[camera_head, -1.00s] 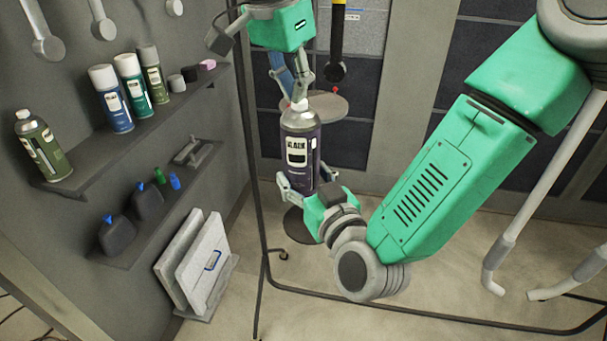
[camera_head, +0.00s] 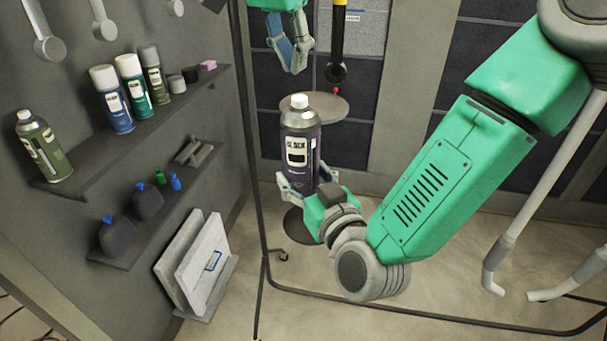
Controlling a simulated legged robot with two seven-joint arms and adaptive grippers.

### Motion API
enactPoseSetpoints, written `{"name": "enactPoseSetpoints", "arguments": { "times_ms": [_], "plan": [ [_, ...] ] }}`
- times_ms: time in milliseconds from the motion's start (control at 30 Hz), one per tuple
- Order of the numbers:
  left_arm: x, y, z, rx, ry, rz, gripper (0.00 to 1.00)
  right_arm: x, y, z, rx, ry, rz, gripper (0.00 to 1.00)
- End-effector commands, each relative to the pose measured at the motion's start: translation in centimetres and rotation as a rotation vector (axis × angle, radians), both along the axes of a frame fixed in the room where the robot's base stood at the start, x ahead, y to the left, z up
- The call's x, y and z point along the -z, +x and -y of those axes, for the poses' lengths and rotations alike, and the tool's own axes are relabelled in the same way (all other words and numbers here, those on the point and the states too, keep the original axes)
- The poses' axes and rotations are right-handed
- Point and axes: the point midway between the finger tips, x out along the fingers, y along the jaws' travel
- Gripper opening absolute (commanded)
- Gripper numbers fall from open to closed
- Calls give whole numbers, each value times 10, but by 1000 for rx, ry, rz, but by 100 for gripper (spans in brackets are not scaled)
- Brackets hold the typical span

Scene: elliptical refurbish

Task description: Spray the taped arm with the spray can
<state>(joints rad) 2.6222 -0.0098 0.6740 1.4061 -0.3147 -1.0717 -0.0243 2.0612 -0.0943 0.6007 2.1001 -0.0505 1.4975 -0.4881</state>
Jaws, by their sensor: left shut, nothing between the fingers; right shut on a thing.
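The dark purple spray can (camera_head: 300,160) stands upright in my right gripper (camera_head: 305,190), which is shut around its lower part. The can has a white top and its label faces me. My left gripper (camera_head: 294,68) is shut and empty, above and apart from the can near the top edge. Two pale arms with grey lower sections hang at the right, one long (camera_head: 530,190) and one cut by the picture edge (camera_head: 570,279). I cannot make out tape on either.
A shelf (camera_head: 95,150) on the left wall holds several spray cans, including a blue one (camera_head: 111,98). A round grey stool (camera_head: 330,108) stands behind the can. A thin black frame (camera_head: 430,316) crosses the floor.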

Motion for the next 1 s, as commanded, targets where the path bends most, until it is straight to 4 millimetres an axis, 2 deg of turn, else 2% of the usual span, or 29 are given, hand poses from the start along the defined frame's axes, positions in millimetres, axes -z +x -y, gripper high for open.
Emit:
{"name": "enactPoseSetpoints", "arguments": {
  "times_ms": [367,467,567,900,1000],
  "plan": [
    [-4,0,0,0,-1,2,0,0,0,0,0,1,2,15],
    [-11,-1,-1,0,-3,3,0,0,0,0,0,1,2,15],
    [-26,-3,-3,0,-4,5,0,-1,0,0,0,1,2,15],
    [-92,-15,-15,0,-3,4,0,0,0,0,0,0,1,15],
    [-105,-17,-17,-1,-2,1,0,0,0,0,0,0,1,15]
  ]
}}
